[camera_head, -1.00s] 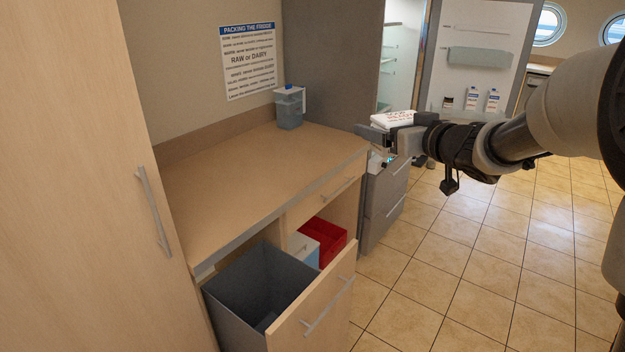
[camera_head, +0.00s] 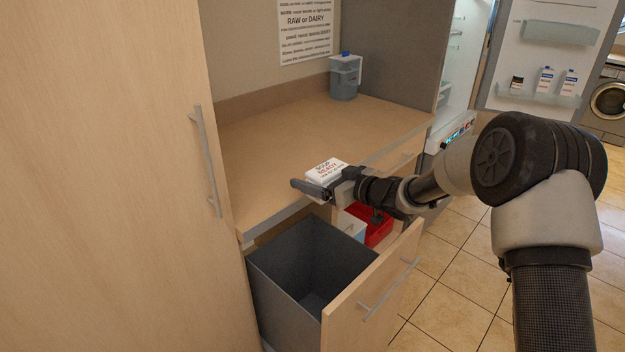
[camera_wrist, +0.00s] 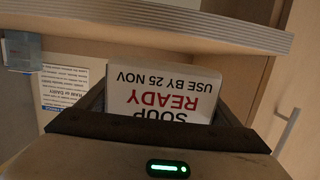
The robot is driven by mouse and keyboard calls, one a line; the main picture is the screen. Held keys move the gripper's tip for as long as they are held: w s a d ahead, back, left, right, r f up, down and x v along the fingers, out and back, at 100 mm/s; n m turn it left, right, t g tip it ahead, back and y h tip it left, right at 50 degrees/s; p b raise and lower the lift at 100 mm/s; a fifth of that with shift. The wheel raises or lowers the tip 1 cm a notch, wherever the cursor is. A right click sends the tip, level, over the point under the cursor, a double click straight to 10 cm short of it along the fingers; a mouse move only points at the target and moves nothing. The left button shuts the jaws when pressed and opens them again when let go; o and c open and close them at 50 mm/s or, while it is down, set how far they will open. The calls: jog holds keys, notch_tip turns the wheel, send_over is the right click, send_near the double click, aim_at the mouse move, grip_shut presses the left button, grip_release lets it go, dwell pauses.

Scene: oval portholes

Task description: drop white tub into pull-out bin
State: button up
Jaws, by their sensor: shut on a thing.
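The white tub (camera_head: 326,170) has a lid that reads "SOUP READY" and "USE BY 25 NOV". My gripper (camera_head: 322,186) is shut on it and holds it in front of the counter edge, above and behind the bin. The tub's lid also shows between the fingers in the wrist view (camera_wrist: 172,88). The pull-out bin (camera_head: 290,262) is a grey open box behind a wooden drawer front (camera_head: 375,290), pulled out below the counter. I see no contents in the visible part of the bin; its near bottom is partly hidden by the drawer front.
The wooden counter (camera_head: 270,145) carries a blue-grey lidded container (camera_head: 345,78) at the back. A red box (camera_head: 372,222) and a pale box sit in the cabinet beside the bin. A tall cabinet door (camera_head: 110,180) stands at left. An open fridge (camera_head: 465,60) stands at back right.

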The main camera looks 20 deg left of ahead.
notch_tip(320, 180, down, 6)
jog(key=b, duration=0.4)
jog(key=shift+b, duration=0.35)
jog(key=o, duration=1.2)
jog(key=shift+f, duration=0.1)
jog(key=p+v, duration=0.2)
jog(key=v, duration=1.5)
jog(key=shift+d+r, duration=0.15)
jog(key=shift+r, duration=0.05)
